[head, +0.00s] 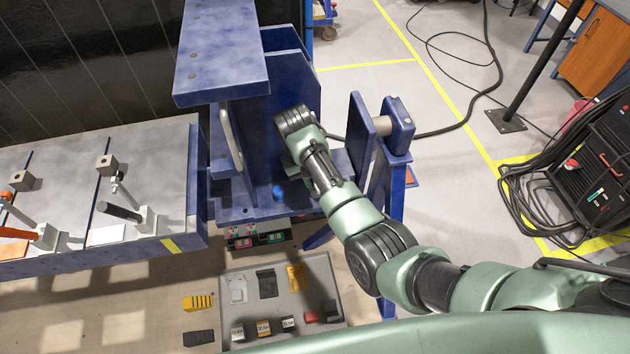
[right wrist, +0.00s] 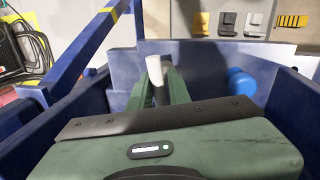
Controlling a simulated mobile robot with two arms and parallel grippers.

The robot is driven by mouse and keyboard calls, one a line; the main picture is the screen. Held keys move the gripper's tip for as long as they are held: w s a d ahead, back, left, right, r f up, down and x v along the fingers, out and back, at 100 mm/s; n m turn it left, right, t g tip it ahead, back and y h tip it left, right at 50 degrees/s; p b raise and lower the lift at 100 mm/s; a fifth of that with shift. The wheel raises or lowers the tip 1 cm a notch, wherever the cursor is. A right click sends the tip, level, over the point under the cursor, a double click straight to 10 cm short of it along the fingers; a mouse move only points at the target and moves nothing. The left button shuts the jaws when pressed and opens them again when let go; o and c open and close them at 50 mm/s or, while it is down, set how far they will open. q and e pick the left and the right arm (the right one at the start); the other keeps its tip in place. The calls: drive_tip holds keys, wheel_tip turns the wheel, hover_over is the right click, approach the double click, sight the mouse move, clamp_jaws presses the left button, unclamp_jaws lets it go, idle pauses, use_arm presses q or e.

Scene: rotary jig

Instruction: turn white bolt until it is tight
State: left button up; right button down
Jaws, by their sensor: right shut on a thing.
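The white bolt (right wrist: 155,68) shows in the right wrist view as a pale upright piece between the two green fingers. My right gripper (right wrist: 158,85) is shut on it, and the fingers hide its lower part. In the head view my right arm reaches into the blue jig (head: 232,212), and its wrist covers the fingers and the bolt there. A blue bolt (head: 278,192) stands on the jig's lower plate, apart from the gripper; it also shows in the right wrist view (right wrist: 240,83). My left gripper is not in view.
Blue jig walls and an overhanging top plate (head: 222,45) stand close around my right wrist. A grey workbench (head: 140,190) with clamps is at left. A grey tray (head: 270,328) of small parts lies below. A cable-draped dark cabinet (head: 600,165) stands right; the floor between is mostly open.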

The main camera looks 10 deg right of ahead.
drive_tip(key=shift+d+m, duration=0.1)
drive_tip(key=shift+m, duration=0.5)
drive_tip(key=shift+w, duration=0.1)
drive_tip(key=c, duration=1.3)
unclamp_jaws()
drive_tip(key=r, duration=0.2)
drive_tip(key=a+r+b, duration=0.1)
drive_tip(key=r, duration=0.2)
drive_tip(key=r+b, duration=0.1)
drive_tip(key=r, duration=0.1)
drive_tip(key=shift+a+r, duration=0.25)
drive_tip(key=shift+r, duration=0.1)
